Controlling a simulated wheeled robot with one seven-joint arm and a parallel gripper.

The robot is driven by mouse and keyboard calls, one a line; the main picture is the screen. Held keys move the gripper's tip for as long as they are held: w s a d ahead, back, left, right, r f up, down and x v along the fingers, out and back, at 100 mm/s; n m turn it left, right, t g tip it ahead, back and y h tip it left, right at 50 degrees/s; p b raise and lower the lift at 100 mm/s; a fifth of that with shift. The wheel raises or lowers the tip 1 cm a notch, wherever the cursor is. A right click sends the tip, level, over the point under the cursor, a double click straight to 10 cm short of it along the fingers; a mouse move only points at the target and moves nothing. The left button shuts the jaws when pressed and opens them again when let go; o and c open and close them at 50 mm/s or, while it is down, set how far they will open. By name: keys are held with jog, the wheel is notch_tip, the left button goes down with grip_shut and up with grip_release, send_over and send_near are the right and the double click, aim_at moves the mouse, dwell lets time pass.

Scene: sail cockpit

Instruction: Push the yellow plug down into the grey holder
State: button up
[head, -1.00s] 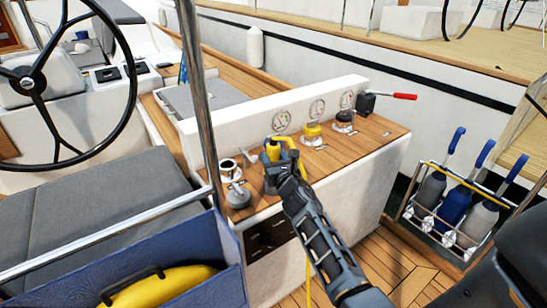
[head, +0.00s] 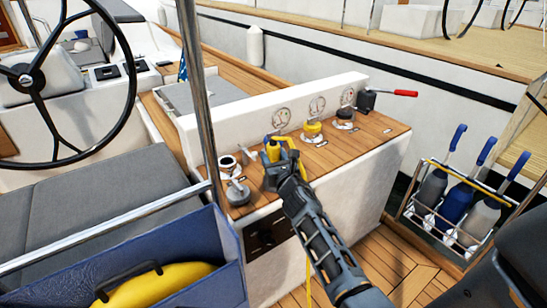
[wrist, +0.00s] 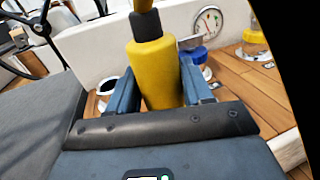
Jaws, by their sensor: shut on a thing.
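The yellow plug (wrist: 158,78) stands between my gripper's fingers in the wrist view. It has a dark collar and a yellow cable on top. In the head view the plug (head: 273,151) is small and close above the wooden console top. My gripper (head: 274,168) is shut on it; the two blue-grey fingers (wrist: 157,90) flank it in the wrist view. The plug's lower end is hidden by my gripper. I cannot make out the grey holder under it, nor how deep the plug sits.
Left of my gripper are a round fitting with a dark opening (head: 228,163) and a grey round fitting (head: 237,191). Yellow (head: 312,129) and black (head: 344,117) caps stand to the right, with a red-handled lever (head: 390,93) beyond. A metal post (head: 200,100) rises at left.

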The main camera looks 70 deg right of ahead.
jog(key=o, duration=1.4)
jog(key=shift+f, duration=0.1)
jog(key=shift+c, duration=0.2)
jog(key=v, duration=0.7)
jog(key=shift+s+a, duration=0.25)
jog(key=shift+s, duration=0.05)
